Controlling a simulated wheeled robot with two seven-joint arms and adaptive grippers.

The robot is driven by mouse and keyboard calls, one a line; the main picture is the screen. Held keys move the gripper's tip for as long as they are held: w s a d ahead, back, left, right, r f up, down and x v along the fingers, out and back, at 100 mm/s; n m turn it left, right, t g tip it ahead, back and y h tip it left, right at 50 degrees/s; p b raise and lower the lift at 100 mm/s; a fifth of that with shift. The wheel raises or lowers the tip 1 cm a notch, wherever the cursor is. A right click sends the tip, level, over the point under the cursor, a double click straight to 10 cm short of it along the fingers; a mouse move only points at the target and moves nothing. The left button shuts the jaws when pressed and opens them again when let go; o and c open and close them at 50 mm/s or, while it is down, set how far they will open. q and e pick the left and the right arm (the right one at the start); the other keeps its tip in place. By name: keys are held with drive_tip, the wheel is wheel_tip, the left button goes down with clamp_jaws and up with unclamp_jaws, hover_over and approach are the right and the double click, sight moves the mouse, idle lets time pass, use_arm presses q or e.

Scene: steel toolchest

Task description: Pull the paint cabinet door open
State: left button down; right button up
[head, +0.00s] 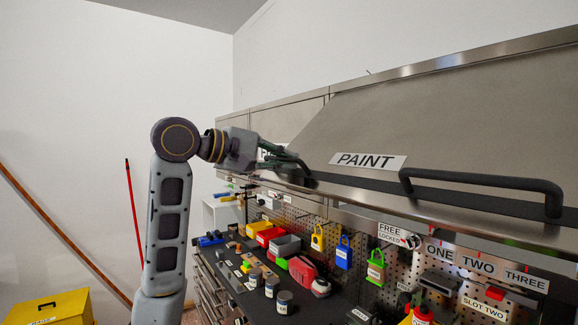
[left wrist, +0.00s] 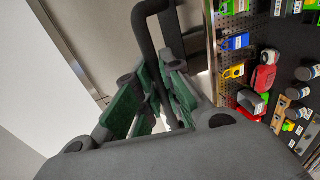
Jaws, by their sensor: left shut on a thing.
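The paint cabinet door (head: 430,115) is a grey steel panel with a white PAINT label (head: 367,160). It slants outward towards its lower edge. Its long black bar handle (head: 480,181) shows bare along its length in the head view. My left gripper (head: 299,163) is left of that handle and apart from it, in front of the neighbouring door's partly hidden label. In the left wrist view my left gripper (left wrist: 163,103) is shut on a black bar handle (left wrist: 143,45), which runs between its green-padded fingers. In the head view the fingers hide the held part.
Below the cabinets is a pegboard (head: 300,220) with padlocks and bins. The worktop (head: 245,285) under it holds jars, a red tool and small parts. A yellow box (head: 52,308) stands at lower left. The white wall at left has poles leaning on it.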

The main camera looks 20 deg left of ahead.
use_arm(q)
drive_tip(key=s+a+r+g+y+p, duration=0.1)
drive_tip(key=s+a+r+g, duration=0.1)
drive_tip(key=r, duration=0.6)
drive_tip(key=shift+s+a+r+y, duration=0.25)
drive_tip(key=shift+s+y, duration=0.15)
drive_tip(key=shift+s, duration=0.4)
drive_tip(key=c, duration=1.6)
unclamp_jaws()
drive_tip(key=shift+v, duration=6)
drive_tip(key=shift+w+a, duration=0.1)
drive_tip(key=shift+r, duration=0.1)
